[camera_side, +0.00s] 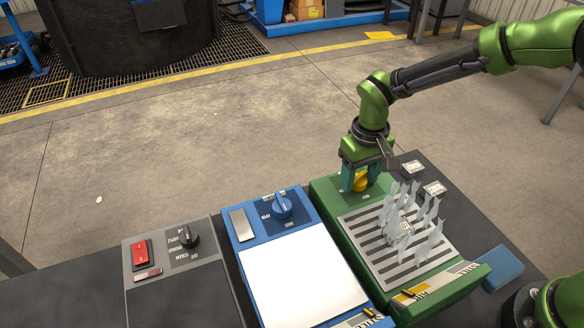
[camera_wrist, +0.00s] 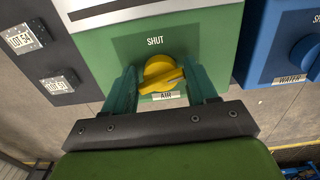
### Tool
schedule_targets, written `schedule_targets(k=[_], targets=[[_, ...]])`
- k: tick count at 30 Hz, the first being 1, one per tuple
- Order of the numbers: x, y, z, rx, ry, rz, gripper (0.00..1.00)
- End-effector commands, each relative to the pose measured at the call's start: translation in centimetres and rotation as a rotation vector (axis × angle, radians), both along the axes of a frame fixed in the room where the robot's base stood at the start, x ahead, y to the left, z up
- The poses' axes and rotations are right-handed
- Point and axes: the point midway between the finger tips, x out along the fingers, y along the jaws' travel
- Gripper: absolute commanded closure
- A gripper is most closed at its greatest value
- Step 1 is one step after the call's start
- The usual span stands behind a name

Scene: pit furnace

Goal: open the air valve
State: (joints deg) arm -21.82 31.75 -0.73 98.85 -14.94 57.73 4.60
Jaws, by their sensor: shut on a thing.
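The air valve is a round yellow knob (camera_wrist: 160,73) with a raised bar, on the green unit (camera_wrist: 135,50). The word SHUT is printed on one side of it and an AIR label sits on the other. The bar lies nearly crosswise, slightly tilted. My gripper (camera_wrist: 163,82) has a teal finger on each side of the knob and is shut on it. In the side view my gripper (camera_side: 358,180) points down at the back of the green unit and partly hides the yellow knob (camera_side: 361,182).
A blue unit (camera_side: 252,235) with a blue knob (camera_side: 281,206) stands beside the green one. A grey panel (camera_side: 178,262) with a black knob (camera_side: 189,237) and a red switch (camera_side: 141,253) is further left. Pale flame-like shapes (camera_side: 408,222) rise from the green unit's grate (camera_side: 375,235).

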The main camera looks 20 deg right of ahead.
Motion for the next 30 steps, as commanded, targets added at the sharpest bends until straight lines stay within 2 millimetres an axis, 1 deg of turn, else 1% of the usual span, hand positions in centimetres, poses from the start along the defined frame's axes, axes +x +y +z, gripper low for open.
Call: schedule_targets(k=[6, 12, 18, 30], targets=[[-0.10, 0.28, 0.14, 0.003, 0.002, -0.150, 0.73], [-0.10, 0.34, 0.15, 0.003, 0.002, -0.240, 0.73], [-0.08, 0.36, 0.15, 0.004, 0.002, -0.282, 0.73], [-0.06, 0.39, 0.15, 0.005, 0.001, -0.294, 0.73]])
